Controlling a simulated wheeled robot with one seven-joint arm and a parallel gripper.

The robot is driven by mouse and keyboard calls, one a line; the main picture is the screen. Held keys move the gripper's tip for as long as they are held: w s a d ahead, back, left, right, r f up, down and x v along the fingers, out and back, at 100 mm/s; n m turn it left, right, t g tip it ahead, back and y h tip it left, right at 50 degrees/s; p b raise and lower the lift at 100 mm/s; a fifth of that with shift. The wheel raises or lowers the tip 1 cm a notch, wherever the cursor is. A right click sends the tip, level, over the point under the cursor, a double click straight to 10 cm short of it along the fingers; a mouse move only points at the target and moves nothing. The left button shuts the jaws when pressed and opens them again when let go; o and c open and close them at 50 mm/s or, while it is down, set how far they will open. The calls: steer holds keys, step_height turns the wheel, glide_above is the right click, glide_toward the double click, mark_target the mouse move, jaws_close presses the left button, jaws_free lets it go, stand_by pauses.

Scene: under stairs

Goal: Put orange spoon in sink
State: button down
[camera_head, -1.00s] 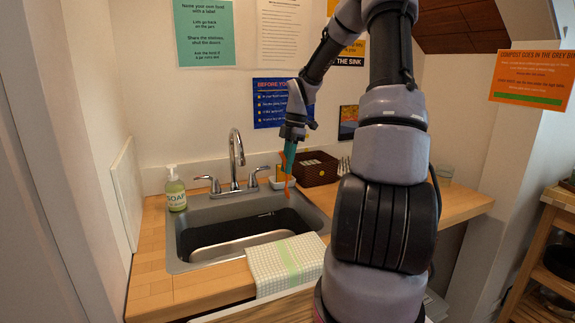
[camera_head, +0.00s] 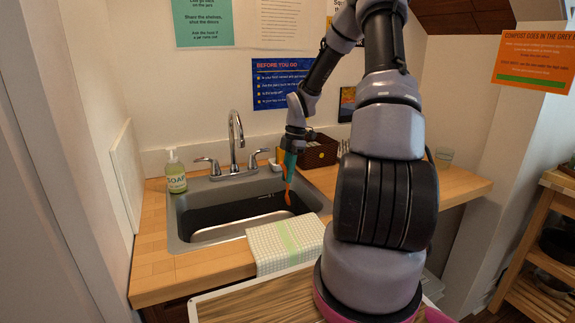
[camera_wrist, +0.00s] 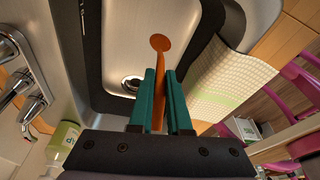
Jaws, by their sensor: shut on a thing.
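The orange spoon (camera_head: 287,192) hangs bowl-down from my gripper (camera_head: 289,163), over the right part of the sink (camera_head: 177,245). In the wrist view, my gripper's teal fingers (camera_wrist: 160,98) are shut on the handle of the spoon (camera_wrist: 160,50), and its round bowl points away over the sink. The sink's metal basin and drain (camera_wrist: 131,84) show below it. The spoon appears apart from the sink bottom; the exact gap is hard to tell.
A chrome faucet (camera_head: 235,140) stands behind the sink. A soap bottle (camera_head: 175,172) is at its left. A checkered towel (camera_head: 268,252) drapes over the front edge. A dark brown basket (camera_head: 320,152) stands on the counter to the right.

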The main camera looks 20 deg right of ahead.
mark_target(287, 201)
steer(key=shift+w+d+f+x, duration=0.15)
steer(key=shift+d+x, duration=0.25)
steer(key=shift+x, duration=1.35)
steer(key=shift+w+d+f+x, duration=0.15)
steer(key=shift+d+x, duration=0.25)
steer(key=shift+x, duration=1.4)
steer(key=shift+w+d+x, duration=0.15)
steer(key=shift+d+x, duration=0.25)
steer(key=shift+x, duration=1.35)
jaws_free()
steer(key=shift+r, duration=0.1)
steer(key=shift+s+a+r+v, duration=0.15)
steer(key=shift+a+v, duration=0.3)
steer(key=shift+v, duration=1.45)
steer(key=shift+s+a+r+v, duration=0.15)
steer(key=shift+a+v, duration=0.25)
steer(key=shift+v, duration=1.5)
steer(key=shift+s+a+r+v, duration=0.15)
steer(key=shift+a+v, duration=0.3)
steer(key=shift+v, duration=1.45)
steer(key=shift+f, duration=0.1)
